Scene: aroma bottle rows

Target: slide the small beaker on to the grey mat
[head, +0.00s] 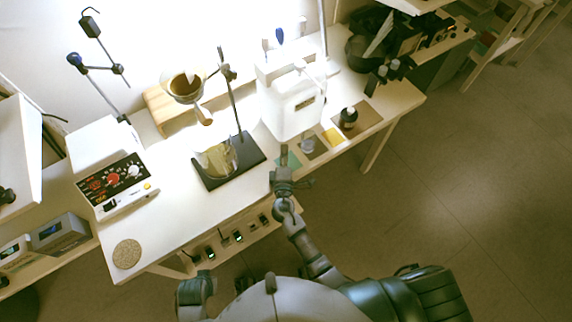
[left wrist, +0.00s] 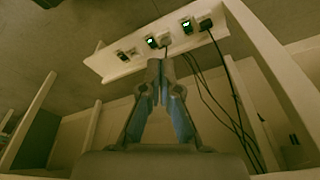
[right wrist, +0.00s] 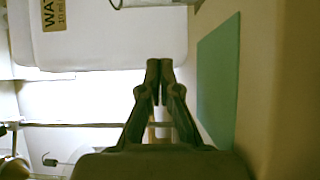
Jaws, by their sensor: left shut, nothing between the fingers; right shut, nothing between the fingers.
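The small clear beaker (head: 307,145) stands near the table's front edge, by a grey-brown mat (head: 319,151); I cannot tell how much of its base is over that mat. A clear glass rim at the top of the right wrist view (right wrist: 150,3) is probably this beaker, mostly cut off. My right gripper (head: 284,152) is shut and empty over the green mat (head: 294,161), left of the beaker and apart from it. It also shows shut in the right wrist view (right wrist: 160,68), beside the green mat. My left gripper (left wrist: 162,68) is shut and empty, low below the tabletop.
A white water container (head: 291,103) stands behind the beaker. A yellow mat (head: 333,137) and a dark bottle (head: 348,118) are to the right. A black stand base (head: 252,151) with a larger beaker (head: 218,160) is left. A power strip (left wrist: 155,45) with cables is near my left gripper.

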